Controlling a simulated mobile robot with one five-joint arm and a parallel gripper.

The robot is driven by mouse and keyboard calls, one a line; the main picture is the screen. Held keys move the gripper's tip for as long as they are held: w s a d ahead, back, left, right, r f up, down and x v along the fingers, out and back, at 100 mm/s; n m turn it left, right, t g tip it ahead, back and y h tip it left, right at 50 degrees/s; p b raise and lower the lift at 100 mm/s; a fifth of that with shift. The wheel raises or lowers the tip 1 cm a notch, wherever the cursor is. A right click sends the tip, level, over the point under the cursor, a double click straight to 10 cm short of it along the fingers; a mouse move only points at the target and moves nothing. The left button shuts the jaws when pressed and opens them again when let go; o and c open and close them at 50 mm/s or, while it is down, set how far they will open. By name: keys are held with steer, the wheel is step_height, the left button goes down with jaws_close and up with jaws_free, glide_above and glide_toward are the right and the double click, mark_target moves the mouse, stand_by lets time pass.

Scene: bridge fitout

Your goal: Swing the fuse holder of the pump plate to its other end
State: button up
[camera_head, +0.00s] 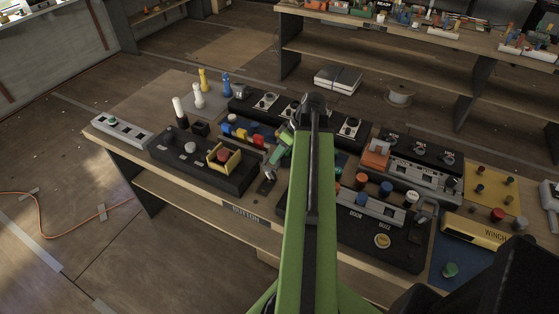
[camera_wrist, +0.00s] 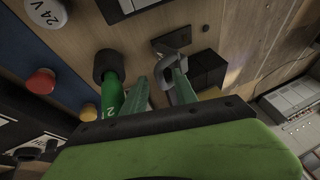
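In the wrist view my gripper (camera_wrist: 157,84) points at the bench, its two fingers apart with bare wood showing between them. A small dark plate (camera_wrist: 168,40) with a grey metal piece on it lies just beyond the right fingertip. In the head view a small dark plate (camera_head: 266,187) lies near the bench's front edge, left of my arm. A green cylinder (camera_wrist: 113,96) marked 2, with a black end, stands close beside the left finger. No pump label is readable, so I cannot tell which piece is the fuse holder. My arm hides part of the bench.
A black box (camera_wrist: 208,68) is right of the fingers. A red button (camera_wrist: 41,81), a yellow button (camera_wrist: 88,112) and a 24 V knob (camera_wrist: 46,12) are at the left. A black panel with a yellow bracket (camera_head: 226,158) stands left of my arm; crowded panels stand right.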

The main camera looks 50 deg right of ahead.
jaws_close()
stand_by(1.4)
